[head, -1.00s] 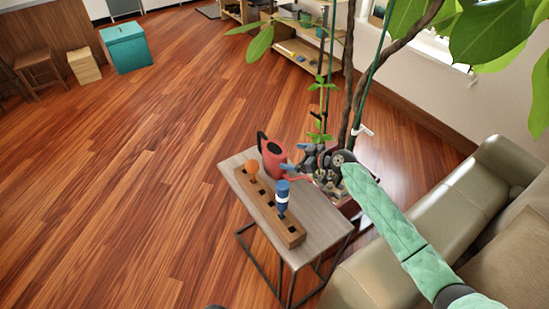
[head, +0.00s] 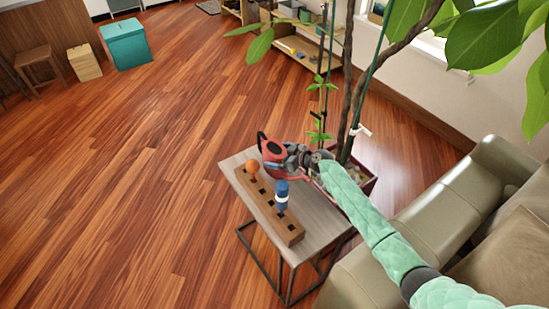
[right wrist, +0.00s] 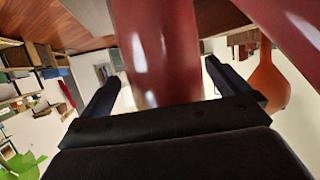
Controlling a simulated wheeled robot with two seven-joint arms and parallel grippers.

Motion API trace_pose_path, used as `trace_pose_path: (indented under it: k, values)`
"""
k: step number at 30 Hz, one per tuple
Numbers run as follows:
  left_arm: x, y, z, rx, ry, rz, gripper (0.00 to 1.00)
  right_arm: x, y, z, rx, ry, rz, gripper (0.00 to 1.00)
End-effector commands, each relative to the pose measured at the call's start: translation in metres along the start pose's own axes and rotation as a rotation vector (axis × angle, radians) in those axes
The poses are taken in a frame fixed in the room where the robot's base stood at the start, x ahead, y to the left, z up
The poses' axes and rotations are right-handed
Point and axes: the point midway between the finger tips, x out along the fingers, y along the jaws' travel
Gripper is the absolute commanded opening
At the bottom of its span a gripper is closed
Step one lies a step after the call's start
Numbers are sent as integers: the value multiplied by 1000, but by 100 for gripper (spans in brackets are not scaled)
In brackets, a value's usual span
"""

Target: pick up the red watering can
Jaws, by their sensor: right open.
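The red watering can (head: 271,150) stands at the back of the small grey side table (head: 318,213). Its dark handle shows at the left and its thin red spout reaches to the right, below my arm. My right gripper (head: 283,154) is at the can and hides part of its body. In the right wrist view the dark fingers of my right gripper (right wrist: 168,88) are spread, with the red can body (right wrist: 158,50) between them. I cannot tell whether the fingers touch it. My left gripper is not in view.
On the table, a wooden block with holes (head: 268,207) holds an orange-topped item (head: 252,167) and a blue item (head: 282,195). A potted plant stands behind the table. A grey-green sofa (head: 440,225) is at the right. The floor at the left is open.

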Motion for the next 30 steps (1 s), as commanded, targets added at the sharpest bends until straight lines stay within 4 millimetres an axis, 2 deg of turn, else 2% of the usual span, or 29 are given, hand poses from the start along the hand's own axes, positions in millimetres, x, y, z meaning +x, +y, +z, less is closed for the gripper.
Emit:
trace_pose_path:
  k: [5,12,14,15,20,24,30]
  values:
    - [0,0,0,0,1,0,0,0,0,0,0,0,0,100]
    - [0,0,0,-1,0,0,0,0,0,0,0,0,0,53]
    - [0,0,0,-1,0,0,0,0,0,-1,-1,2,0,51]
    - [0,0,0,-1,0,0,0,0,0,-1,-1,2,0,47]
    - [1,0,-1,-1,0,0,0,-1,1,-2,-1,2,0,46]
    - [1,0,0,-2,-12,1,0,-4,1,-11,-4,3,0,46]
    - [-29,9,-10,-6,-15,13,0,-16,1,-41,-5,4,1,46]
